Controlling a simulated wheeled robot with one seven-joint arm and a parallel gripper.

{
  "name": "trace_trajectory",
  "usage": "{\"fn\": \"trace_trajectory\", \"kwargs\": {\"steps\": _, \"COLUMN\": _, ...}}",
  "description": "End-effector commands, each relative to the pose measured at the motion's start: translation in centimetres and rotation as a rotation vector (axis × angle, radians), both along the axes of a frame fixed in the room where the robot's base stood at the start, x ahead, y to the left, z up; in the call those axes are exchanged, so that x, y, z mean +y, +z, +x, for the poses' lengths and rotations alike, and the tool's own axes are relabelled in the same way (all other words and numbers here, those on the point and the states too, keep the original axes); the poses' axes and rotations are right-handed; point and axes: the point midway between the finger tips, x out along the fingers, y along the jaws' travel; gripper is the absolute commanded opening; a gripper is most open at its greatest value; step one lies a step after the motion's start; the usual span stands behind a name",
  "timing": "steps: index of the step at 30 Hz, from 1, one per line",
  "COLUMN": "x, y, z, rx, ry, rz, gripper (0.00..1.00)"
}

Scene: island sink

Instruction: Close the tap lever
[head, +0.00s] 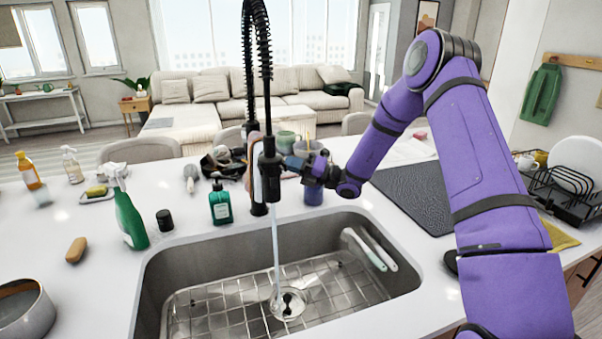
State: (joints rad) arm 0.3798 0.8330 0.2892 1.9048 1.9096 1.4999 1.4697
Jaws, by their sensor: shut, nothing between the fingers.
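The tap (269,165) is black with a tall spring neck and stands behind the sink. A stream of water (276,245) runs from its spray head down to the drain. My gripper (290,163) is shut and empty, just right of the tap's spray head. Its tips overlap the tap area in this view, and I cannot tell whether they touch it. I cannot make out the tap lever clearly; the spray head and gripper crowd that spot.
The steel sink (160,285) holds a wire rack, and two light-handled tools lean at its right. A teal soap bottle (220,204) and a green spray bottle (131,218) stand left. A dark mat (408,196) lies right. Cups and clutter stand behind the tap.

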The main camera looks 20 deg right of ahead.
Motion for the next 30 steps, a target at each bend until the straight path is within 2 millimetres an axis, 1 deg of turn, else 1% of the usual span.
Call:
{"fn": "trace_trajectory", "kwargs": {"steps": 5, "x": 0.2, "y": 0.4, "z": 0.7, "rx": -0.001, "ry": 0.001, "rz": 0.0, "gripper": 0.0}}
{"fn": "trace_trajectory", "kwargs": {"steps": 17, "x": 0.1, "y": 0.5, "z": 0.8, "rx": 0.004, "ry": 0.0, "rz": 0.001, "gripper": 0.0}}
{"fn": "trace_trajectory", "kwargs": {"steps": 30, "x": 0.2, "y": 1.2, "z": 1.3, "rx": 0.078, "ry": 0.0, "rz": 0.001, "gripper": 0.0}}
